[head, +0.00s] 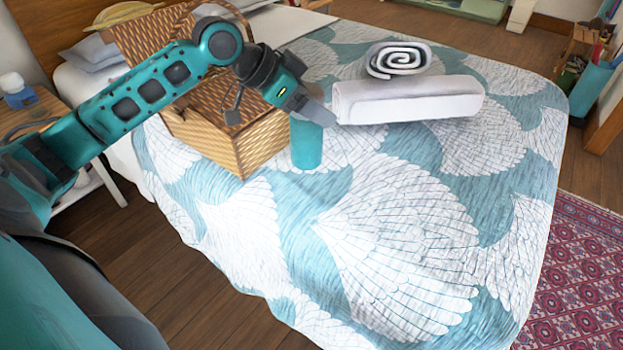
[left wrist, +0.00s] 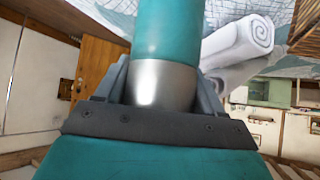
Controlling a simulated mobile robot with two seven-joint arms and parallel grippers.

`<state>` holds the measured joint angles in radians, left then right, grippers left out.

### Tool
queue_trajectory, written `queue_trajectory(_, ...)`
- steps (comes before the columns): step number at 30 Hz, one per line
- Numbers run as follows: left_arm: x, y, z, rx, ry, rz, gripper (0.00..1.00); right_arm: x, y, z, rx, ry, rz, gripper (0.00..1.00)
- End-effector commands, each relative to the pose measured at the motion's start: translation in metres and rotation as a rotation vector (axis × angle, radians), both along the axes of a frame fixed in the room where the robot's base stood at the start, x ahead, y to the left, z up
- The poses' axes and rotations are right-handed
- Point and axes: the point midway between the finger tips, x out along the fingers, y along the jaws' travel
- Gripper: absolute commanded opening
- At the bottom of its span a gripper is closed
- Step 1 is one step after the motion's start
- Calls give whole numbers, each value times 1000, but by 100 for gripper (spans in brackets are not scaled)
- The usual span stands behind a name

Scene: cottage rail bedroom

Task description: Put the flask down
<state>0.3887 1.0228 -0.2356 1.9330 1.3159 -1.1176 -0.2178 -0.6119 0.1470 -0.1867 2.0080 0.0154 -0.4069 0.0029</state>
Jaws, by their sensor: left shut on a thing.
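The flask (head: 307,146) is a teal cylinder, upright at the bedspread beside the wicker basket in the head view. I cannot tell for sure whether its base touches the bed (head: 390,220). My left gripper (head: 308,115) is at its upper end. In the left wrist view the flask's teal body and silvery metal band (left wrist: 163,84) sit between the two fingers of my left gripper (left wrist: 165,88), which is shut on it. The top of the flask is hidden by the gripper in the head view. My right gripper is not in view.
An open wicker basket (head: 250,150) stands just left of the flask. A rolled towel (head: 398,58) and a long white folded towel (head: 410,100) lie to the right and behind. The bedspread in front is clear. A nightstand (head: 85,185) is at the left.

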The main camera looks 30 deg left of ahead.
Motion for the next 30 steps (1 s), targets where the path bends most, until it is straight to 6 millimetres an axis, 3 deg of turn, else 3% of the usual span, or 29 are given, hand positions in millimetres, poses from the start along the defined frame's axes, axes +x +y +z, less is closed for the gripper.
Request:
queue_trajectory(3, 0, 0, -36, -2, 2, 1, 20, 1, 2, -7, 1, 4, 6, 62)
queue_trajectory(9, 0, 0, -77, -2, -1, 2, 20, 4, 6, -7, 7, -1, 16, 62)
queue_trajectory(17, 0, 0, -96, -1, -3, 1, 20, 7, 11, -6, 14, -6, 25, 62)
queue_trajectory(26, 0, 0, -143, -2, -2, 3, 20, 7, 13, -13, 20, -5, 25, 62)
queue_trajectory(30, 1, 0, -149, -1, -6, 2, 20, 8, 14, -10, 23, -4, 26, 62)
